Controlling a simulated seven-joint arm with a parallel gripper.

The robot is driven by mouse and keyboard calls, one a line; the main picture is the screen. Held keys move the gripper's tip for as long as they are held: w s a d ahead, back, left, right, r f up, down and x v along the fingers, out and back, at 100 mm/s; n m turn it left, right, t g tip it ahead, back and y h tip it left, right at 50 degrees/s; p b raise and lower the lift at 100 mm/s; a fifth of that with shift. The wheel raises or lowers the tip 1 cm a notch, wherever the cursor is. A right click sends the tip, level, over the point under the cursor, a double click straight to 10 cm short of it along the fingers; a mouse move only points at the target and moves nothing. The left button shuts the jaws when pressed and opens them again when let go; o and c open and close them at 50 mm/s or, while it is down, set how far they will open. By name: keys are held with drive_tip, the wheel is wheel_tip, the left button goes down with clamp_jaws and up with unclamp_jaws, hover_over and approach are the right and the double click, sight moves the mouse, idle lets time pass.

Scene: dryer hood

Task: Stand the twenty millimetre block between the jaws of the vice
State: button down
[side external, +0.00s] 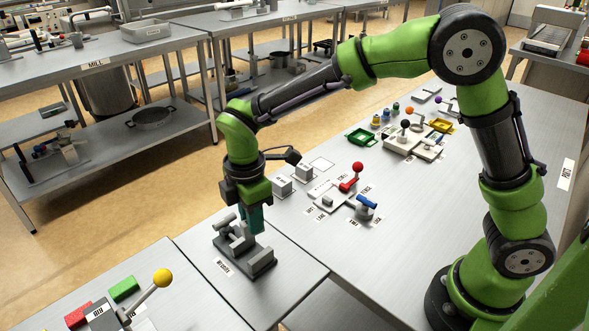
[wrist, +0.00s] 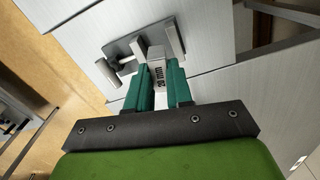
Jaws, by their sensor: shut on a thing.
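My gripper (side external: 252,232) points down over the grey vice (side external: 262,266) at the near bench's edge. In the wrist view its teal fingers (wrist: 160,82) are shut on a pale block marked 20 mm (wrist: 157,66). The block's far end shows close to the vice (wrist: 120,48), beside its upright jaw (wrist: 173,40). The vice's screw and handle are on the left. In the side view the fingers largely hide the block. I cannot tell whether it touches the vice floor or either jaw.
Two grey blocks (side external: 283,187) (side external: 304,172) stand behind the vice on the adjoining bench. A fixture with a red-knobbed lever (side external: 350,182) and a blue-handled device (side external: 365,207) are to the right. A yellow-knobbed lever (side external: 161,279) is at front left.

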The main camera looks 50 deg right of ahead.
drive_tip(key=shift+w+a+r+n, duration=0.35)
drive_tip(key=shift+w+r+n, duration=0.1)
drive_tip(key=shift+r+n, duration=0.3)
drive_tip(key=shift+s+f+n, duration=0.1)
drive_tip(key=shift+n, duration=0.25)
drive_tip(key=shift+f, duration=0.15)
drive_tip(key=shift+f, duration=4.2)
drive_tip(key=c, duration=0.9)
unclamp_jaws()
drive_tip(key=shift+c, duration=0.2)
wheel_tip(320, 180, up, 17)
